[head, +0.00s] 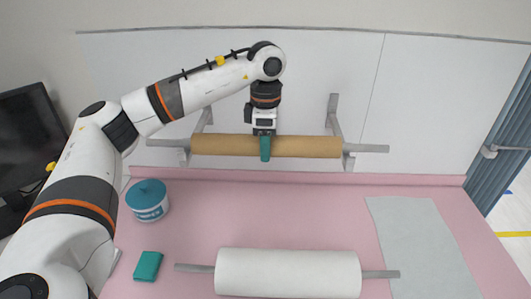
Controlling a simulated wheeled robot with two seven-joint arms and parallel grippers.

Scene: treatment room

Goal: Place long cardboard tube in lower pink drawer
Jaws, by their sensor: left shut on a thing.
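The long cardboard tube (312,147) is brown and lies level at the wall, between two grey brackets. A grey rod (372,149) sticks out at both ends of it. My left gripper (265,152) points down from above and is shut on the tube near its middle. Its teal finger covers a narrow band of the tube. I cannot tell whether the rod still rests on the brackets. The lower pink drawer does not show; only the pink counter top (310,205) is in view. My right gripper is not in view.
A white roll (288,273) on a grey rod lies at the front of the counter. A teal-lidded tub (148,201) and a small teal block (148,266) are at the left. A pale sheet (418,235) lies at the right. A dark monitor (28,135) stands far left.

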